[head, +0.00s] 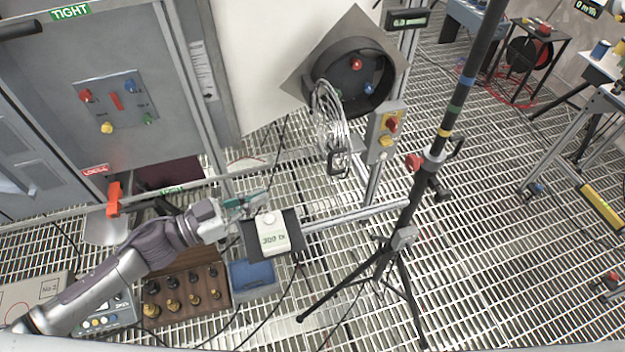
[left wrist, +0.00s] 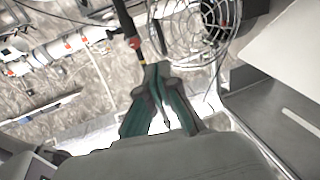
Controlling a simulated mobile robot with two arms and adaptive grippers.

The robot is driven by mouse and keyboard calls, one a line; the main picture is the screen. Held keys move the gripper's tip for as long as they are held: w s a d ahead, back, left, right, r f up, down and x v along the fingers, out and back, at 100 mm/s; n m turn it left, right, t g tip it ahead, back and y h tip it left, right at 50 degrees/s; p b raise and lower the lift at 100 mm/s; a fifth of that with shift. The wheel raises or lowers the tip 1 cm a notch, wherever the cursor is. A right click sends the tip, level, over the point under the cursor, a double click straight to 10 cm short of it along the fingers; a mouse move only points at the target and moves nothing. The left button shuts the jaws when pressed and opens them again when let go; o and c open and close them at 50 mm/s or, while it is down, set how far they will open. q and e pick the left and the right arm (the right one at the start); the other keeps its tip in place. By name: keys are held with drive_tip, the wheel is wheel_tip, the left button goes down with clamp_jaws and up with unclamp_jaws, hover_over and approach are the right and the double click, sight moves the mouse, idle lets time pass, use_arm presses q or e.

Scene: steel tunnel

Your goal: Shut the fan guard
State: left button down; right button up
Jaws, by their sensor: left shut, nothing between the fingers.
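The fan guard (head: 328,115) is a round wire grille. It stands open, swung out from the front of the dark round fan housing (head: 384,94), and shows nearly edge-on in the head view. Inside the housing are a red and a blue knob. In the left wrist view the guard's wire rings (left wrist: 178,40) show at the top, beyond my fingers. My left gripper (head: 258,198) is shut and empty, left of and below the guard, and apart from it. Its green fingers meet in the left wrist view (left wrist: 150,72). My right gripper is not in view.
A switch box (head: 383,132) stands right of the guard. A tripod pole (head: 435,155) rises further right. A grey cabinet (head: 150,50) fills the left. Grating floor (head: 490,230) lies open at right.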

use_arm(q)
drive_tip(key=p+x, duration=0.4)
drive_tip(key=x, duration=1)
drive_tip(key=shift+w, duration=0.2)
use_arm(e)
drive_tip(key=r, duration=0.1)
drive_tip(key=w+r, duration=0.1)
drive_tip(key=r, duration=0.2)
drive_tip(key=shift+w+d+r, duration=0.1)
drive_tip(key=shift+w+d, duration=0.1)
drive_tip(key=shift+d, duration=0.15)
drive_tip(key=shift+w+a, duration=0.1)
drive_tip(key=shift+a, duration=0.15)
